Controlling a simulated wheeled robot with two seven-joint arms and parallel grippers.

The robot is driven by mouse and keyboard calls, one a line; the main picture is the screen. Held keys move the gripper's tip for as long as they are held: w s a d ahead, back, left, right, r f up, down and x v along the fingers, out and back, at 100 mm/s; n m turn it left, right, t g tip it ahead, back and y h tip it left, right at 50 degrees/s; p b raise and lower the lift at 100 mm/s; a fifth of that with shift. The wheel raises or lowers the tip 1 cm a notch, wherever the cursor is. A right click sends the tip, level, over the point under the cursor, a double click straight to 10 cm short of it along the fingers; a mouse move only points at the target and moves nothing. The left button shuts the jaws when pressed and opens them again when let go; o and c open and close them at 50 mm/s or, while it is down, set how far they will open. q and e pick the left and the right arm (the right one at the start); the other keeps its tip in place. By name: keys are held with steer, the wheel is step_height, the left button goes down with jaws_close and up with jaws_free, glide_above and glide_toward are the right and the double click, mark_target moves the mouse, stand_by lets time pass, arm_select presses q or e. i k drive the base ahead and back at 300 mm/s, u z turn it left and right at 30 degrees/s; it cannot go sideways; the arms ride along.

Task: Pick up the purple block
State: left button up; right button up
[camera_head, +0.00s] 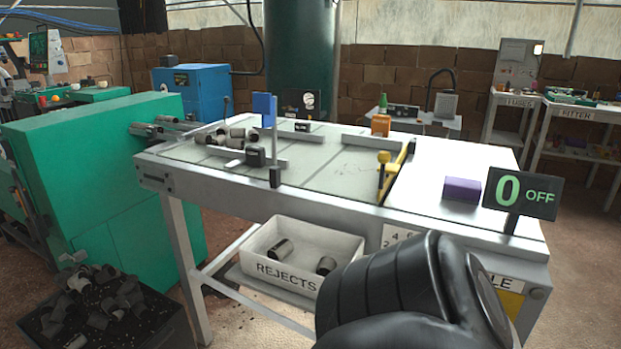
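The purple block (461,190) lies on the right part of the pale worktable (440,165), just left of the sign reading "0 OFF" (521,193). Nothing holds it, and its front and top show clearly. A dark, rounded piece, which looks like a link of my arm, fills the lower right in front of the table. Neither of my grippers shows in this view.
Grey plugs (236,134) lie at the table's left end. A white REJECTS bin (333,239) sits below. The tabletop behind the block is clear.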

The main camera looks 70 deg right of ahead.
mark_target(466, 191)
steer(key=u, duration=0.6)
steer(key=k, duration=1.9)
steer(key=z, duration=0.8)
